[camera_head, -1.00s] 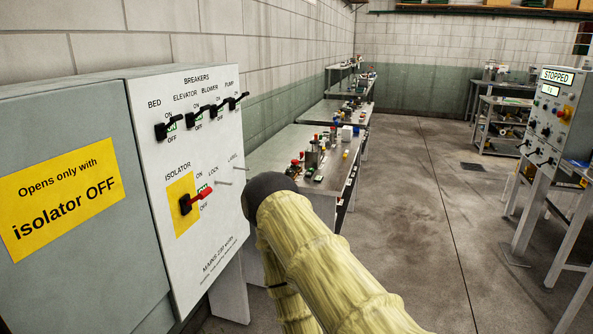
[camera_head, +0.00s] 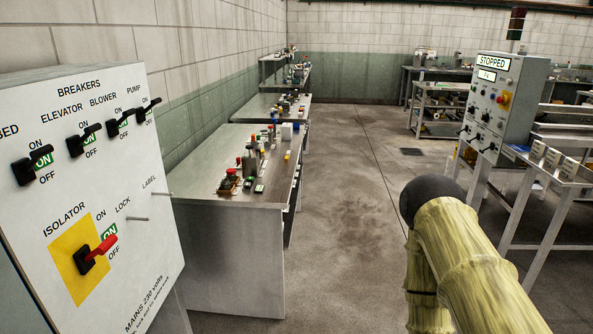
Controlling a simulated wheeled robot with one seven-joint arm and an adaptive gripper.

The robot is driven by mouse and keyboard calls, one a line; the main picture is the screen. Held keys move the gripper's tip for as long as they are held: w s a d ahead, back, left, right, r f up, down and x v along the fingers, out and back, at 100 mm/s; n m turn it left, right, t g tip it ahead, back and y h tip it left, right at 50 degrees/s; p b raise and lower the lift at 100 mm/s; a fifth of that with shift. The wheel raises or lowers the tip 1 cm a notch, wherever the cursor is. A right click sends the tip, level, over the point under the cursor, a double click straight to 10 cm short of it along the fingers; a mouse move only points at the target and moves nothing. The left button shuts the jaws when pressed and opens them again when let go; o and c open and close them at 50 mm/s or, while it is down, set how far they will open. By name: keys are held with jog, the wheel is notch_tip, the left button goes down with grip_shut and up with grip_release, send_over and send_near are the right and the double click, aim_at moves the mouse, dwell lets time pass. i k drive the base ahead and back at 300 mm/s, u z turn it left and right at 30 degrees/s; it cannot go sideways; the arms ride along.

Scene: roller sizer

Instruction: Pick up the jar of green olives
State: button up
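I cannot make out a jar of green olives in this view. Several small items stand on the near bench (camera_head: 215,183) along the left wall, among them a dark green upright item (camera_head: 250,160), but they are too small to identify. My arm, in a yellowish sleeve with a dark rounded end, reaches in from the lower right. My gripper's fingers do not show.
A white breaker panel (camera_head: 150,235) stands close at the left. More benches (camera_head: 262,106) line the left wall. A control box (camera_head: 515,110) reading STOPPED and a metal stand (camera_head: 560,205) are at the right. The middle floor (camera_head: 350,190) is clear.

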aim_at(232, 178)
jog(key=z, duration=0.25)
jog(key=i, duration=0.95)
jog(key=u, duration=0.7)
jog(key=i, duration=0.75)
jog(key=u, duration=0.85)
